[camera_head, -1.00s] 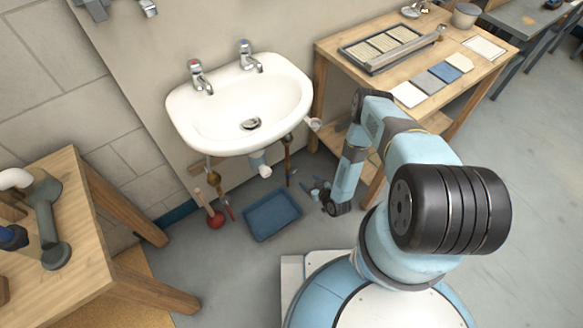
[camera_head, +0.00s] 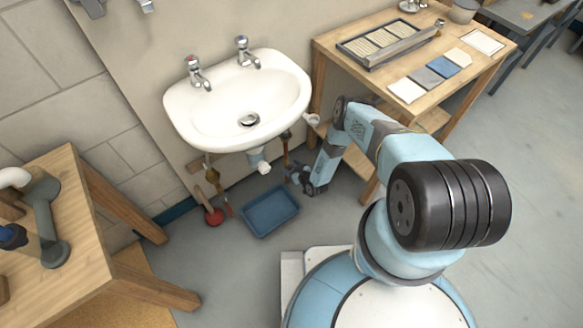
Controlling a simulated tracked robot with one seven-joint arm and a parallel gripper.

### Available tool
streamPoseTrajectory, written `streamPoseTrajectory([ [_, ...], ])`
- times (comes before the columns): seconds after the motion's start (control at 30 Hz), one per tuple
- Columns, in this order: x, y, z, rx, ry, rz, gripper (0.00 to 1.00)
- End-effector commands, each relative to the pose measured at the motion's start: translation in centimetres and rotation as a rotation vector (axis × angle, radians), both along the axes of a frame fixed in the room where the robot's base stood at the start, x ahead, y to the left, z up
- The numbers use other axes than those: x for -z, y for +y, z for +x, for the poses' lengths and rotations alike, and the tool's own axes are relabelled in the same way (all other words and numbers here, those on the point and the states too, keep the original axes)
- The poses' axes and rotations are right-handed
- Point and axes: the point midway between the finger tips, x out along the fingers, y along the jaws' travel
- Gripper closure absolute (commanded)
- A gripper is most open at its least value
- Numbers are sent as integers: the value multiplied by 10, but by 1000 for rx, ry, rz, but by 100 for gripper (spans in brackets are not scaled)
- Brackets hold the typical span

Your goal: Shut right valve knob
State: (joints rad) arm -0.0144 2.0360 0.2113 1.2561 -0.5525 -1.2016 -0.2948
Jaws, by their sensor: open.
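Under the white sink (camera_head: 240,105), the right supply pipe (camera_head: 286,145) with brass fittings comes down from the basin. The right valve knob is low on this pipe and cannot be made out clearly, as my gripper is close by. My gripper (camera_head: 297,177) is small in the view, open, just right of the lower part of that pipe. I cannot tell whether it touches the knob. The left supply pipe (camera_head: 213,180), with brass fittings and a red part (camera_head: 228,207) low on it, hangs under the left side of the sink.
A blue tray (camera_head: 270,212) lies on the floor below the sink, left of my gripper. A red plunger (camera_head: 213,217) stands beside the left pipe. A wooden workbench (camera_head: 350,78) is close on the right, its leg near my arm. Another wooden bench (camera_head: 75,240) is at left.

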Motion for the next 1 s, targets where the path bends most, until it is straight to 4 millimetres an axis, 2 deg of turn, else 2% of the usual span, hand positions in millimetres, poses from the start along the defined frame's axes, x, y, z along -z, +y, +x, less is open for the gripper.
streamPoseTrajectory([
  [0.23, 0, 0, 0, 0, 0, 0, 31],
  [0.77, 0, -1, 0, 0, 1, 1, 81],
  [1.0, 0, -1, 1, 2, 11, 16, 82],
])
